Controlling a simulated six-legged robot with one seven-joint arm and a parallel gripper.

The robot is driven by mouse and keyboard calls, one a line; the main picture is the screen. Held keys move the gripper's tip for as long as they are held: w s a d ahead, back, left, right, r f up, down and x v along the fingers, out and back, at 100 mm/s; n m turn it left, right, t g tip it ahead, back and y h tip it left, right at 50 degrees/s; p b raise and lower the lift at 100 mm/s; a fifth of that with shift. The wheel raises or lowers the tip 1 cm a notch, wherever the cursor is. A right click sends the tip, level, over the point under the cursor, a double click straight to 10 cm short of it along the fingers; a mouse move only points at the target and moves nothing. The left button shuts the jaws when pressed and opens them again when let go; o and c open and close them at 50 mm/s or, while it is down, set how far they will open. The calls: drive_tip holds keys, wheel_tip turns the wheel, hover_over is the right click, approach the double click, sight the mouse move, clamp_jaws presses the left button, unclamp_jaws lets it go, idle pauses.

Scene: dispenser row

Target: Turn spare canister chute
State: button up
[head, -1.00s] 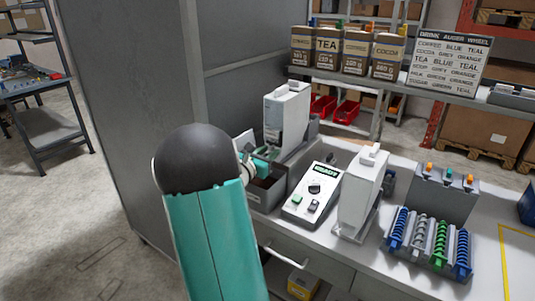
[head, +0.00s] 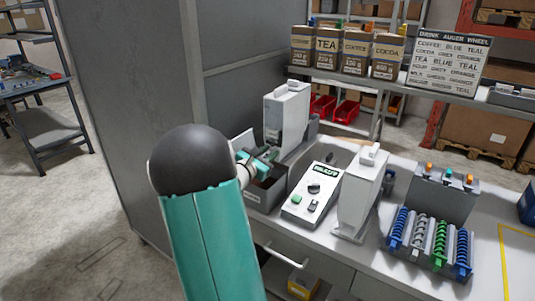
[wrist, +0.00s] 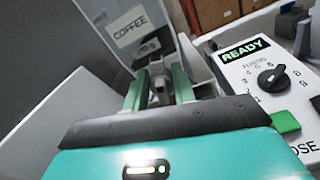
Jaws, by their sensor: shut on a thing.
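A white canister (head: 287,118) stands upright at the back left of the bench in the head view. In the wrist view its front (wrist: 135,35) bears a COFFEE label and leans in the picture. My gripper (head: 268,158) is low at the canister's front, above a dark open bin. In the wrist view the two green fingers of my gripper (wrist: 158,80) are shut on a small grey piece (wrist: 160,92). It looks like the canister's chute, and the fingers partly hide it. Another white canister (head: 360,195) stands upright further right.
A control box (head: 312,195) with a dial and a green button stands right of the bin (head: 265,195); its display reads READY in the wrist view (wrist: 245,48). Coloured augers (head: 430,240) stand in a rack at right. A grey cabinet wall (head: 150,100) is close on the left.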

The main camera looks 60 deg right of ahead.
drive_tip(key=m, duration=0.4)
drive_tip(key=shift+s+m, duration=0.2)
drive_tip(key=shift+m, duration=0.1)
drive_tip(key=m, duration=0.5)
drive_tip(key=shift+s+f, duration=0.2)
drive_tip(key=shift+f, duration=0.05)
drive_tip(key=o, duration=0.7)
drive_tip(key=shift+c, duration=0.2)
drive_tip(key=shift+a, duration=0.15)
drive_tip(key=w+a, duration=0.2)
drive_tip(key=a, duration=1.1)
drive_tip(key=shift+a, duration=0.25)
drive_tip(key=shift+w, duration=0.1)
